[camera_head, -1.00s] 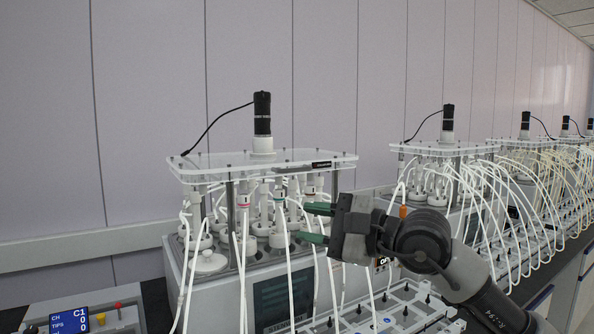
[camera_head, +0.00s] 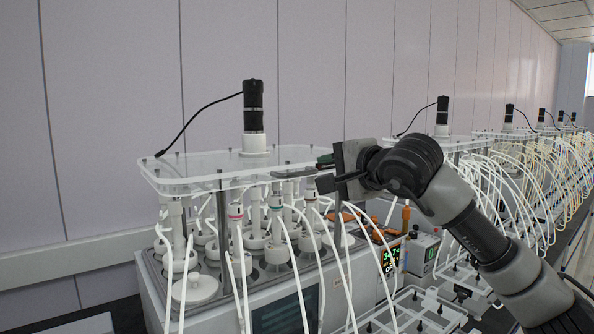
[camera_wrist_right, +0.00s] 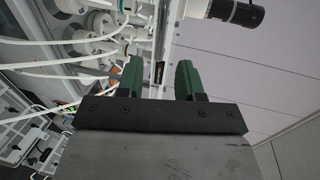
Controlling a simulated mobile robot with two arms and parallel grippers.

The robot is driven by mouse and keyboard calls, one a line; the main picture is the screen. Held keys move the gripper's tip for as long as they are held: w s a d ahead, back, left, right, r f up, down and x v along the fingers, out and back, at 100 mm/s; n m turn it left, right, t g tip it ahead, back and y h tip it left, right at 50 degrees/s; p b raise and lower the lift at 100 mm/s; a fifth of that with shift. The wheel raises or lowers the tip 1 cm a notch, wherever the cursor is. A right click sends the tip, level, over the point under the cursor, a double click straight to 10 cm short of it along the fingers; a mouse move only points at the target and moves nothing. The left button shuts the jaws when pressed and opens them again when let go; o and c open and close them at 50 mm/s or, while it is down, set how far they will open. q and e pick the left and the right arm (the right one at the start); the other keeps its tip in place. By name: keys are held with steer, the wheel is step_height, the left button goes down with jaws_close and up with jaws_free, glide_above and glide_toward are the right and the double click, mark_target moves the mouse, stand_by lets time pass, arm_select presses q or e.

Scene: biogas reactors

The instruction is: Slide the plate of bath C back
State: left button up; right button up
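The clear plate (camera_head: 210,172) lies level on posts above the nearest bath (camera_head: 245,300), with a black motor (camera_head: 253,110) standing on it. I see no letter on this bath. My right gripper (camera_head: 325,174) is at the plate's right front edge, one finger about level with the plate's top and one lower. In the right wrist view, its two green fingers (camera_wrist_right: 158,80) are apart, and the plate's thin edge (camera_wrist_right: 166,38) shows in line with the gap between them. I cannot tell whether they touch it. My left gripper is out of view.
White-capped vessels (camera_head: 277,250) with many white tubes crowd below the plate. A black cable runs left from the motor. More baths with motors (camera_head: 442,115) stand in a row to the right. A white tube rack (camera_head: 420,305) is in front. The wall is behind.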

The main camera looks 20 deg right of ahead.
mark_target(304, 174)
steer(key=x, duration=0.1)
steer(key=p+x, duration=0.1)
steer(key=x, duration=0.1)
steer(key=shift+a+r, duration=0.1)
steer(key=shift+r, duration=0.1)
steer(key=p+x, duration=0.1)
steer(key=x, duration=0.3)
steer(key=shift+w+f, duration=0.1)
steer(key=shift+w, duration=0.1)
steer(key=shift+w+a+f+p, duration=0.15)
steer(key=shift+w+f+p, duration=0.05)
steer(key=shift+w+p, duration=0.25)
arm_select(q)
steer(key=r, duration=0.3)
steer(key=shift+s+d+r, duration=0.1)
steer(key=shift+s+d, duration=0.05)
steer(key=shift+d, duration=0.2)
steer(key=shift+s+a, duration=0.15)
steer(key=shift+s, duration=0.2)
arm_select(e)
jaws_close()
